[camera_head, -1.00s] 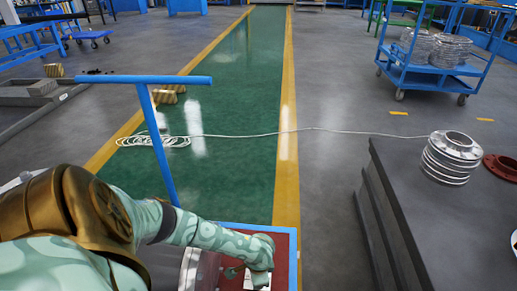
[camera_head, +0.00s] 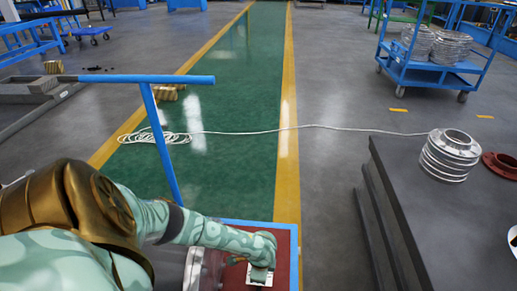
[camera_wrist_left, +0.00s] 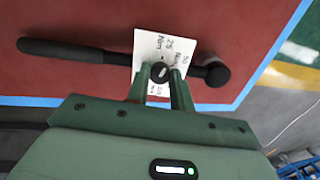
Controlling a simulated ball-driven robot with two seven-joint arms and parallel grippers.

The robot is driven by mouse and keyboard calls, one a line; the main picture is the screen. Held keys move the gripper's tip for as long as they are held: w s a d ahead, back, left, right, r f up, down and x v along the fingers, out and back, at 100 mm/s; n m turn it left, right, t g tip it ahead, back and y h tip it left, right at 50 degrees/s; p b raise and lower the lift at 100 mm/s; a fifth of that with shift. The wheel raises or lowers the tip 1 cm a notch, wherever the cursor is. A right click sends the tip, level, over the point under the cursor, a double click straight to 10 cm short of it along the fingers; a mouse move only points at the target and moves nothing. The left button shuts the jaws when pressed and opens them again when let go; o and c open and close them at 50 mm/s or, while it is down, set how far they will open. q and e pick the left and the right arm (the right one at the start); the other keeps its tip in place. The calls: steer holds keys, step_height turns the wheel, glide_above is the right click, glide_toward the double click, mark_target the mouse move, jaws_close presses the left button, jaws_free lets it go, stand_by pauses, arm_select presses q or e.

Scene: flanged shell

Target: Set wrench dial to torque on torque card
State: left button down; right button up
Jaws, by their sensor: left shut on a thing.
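The black wrench (camera_wrist_left: 85,53) lies across the red top of a blue-edged cart, its round head (camera_wrist_left: 217,74) at the right in the left wrist view. A white torque card (camera_wrist_left: 150,42) lies behind it with printed text; it seems to read 25 Nm, but other words are unclear. My left gripper (camera_wrist_left: 160,75) is shut on the small dark round dial (camera_wrist_left: 160,71), which has a light mark on its face. In the head view my left gripper (camera_head: 261,270) is over the cart, with the card (camera_head: 264,281) partly showing below it. My right gripper is not in view.
The cart's red top (camera_head: 284,262) has a blue rim and a blue push handle (camera_head: 150,79). A dark bench (camera_head: 430,215) at the right carries a flanged shell (camera_head: 450,155) and a red ring (camera_head: 503,164). The green walkway (camera_head: 240,130) beyond is mostly open, with a coiled white cable.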

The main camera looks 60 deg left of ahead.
arm_select(q)
steer(key=m, duration=0.3)
steer(key=shift+m+p, duration=0.35)
steer(key=shift+m, duration=0.05)
steer(key=m, duration=0.4)
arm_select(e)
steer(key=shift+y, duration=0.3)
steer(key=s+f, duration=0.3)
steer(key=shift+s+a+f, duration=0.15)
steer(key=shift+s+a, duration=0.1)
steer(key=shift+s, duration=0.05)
arm_select(q)
steer(key=shift+m, duration=0.4)
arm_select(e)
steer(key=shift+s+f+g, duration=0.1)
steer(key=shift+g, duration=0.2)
arm_select(q)
steer(key=c, duration=1.2)
jaws_free()
steer(key=shift+r+p, duration=0.1)
steer(key=shift+p, duration=0.2)
